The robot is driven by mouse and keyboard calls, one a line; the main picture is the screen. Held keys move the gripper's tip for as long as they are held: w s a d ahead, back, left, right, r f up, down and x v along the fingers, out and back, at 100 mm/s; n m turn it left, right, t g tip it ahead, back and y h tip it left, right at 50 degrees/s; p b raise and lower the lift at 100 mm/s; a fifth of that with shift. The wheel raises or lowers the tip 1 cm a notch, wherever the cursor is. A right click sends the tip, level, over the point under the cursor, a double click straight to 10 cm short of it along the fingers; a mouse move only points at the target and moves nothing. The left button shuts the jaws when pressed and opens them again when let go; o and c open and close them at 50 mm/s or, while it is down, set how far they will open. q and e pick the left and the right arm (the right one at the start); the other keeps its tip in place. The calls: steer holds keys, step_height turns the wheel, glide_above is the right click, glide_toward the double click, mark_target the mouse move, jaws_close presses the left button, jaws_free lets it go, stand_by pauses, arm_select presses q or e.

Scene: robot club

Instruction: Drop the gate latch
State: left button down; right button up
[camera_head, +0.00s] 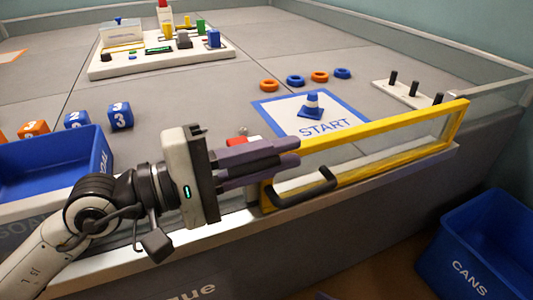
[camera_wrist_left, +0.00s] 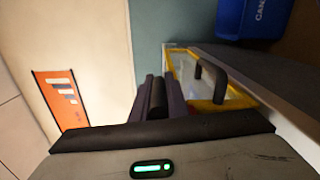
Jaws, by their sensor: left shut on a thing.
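The gate (camera_head: 385,143) has a yellow frame and a clear panel, and stands in line with the front wall of the field. A black handle (camera_head: 306,188) sits low on its near left part and also shows in the wrist view (camera_wrist_left: 211,80). My left gripper (camera_head: 297,152) is at the gate's upper left corner, its purple fingers level and above the handle. In the wrist view the fingers (camera_wrist_left: 158,90) are shut on a dark bar (camera_wrist_left: 158,103), which looks like the gate latch. The fingers hide most of it. My right gripper is not in view.
A blue tray (camera_head: 108,160) with several numbered cubes beside it is at left. A peg board (camera_head: 400,95) is at right. A blue CANS bin (camera_head: 480,250) stands outside the wall.

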arm_select(q)
steer(key=shift+f+m, duration=0.5)
steer(key=shift+m, duration=0.3)
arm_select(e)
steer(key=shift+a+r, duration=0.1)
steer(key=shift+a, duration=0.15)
arm_select(q)
steer(key=c, duration=1.7)
jaws_free()
steer(key=shift+c, duration=0.2)
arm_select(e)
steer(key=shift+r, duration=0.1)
arm_select(q)
steer(key=shift+a, duration=0.15)
steer(key=v, duration=1)
steer(key=shift+s, duration=0.1)
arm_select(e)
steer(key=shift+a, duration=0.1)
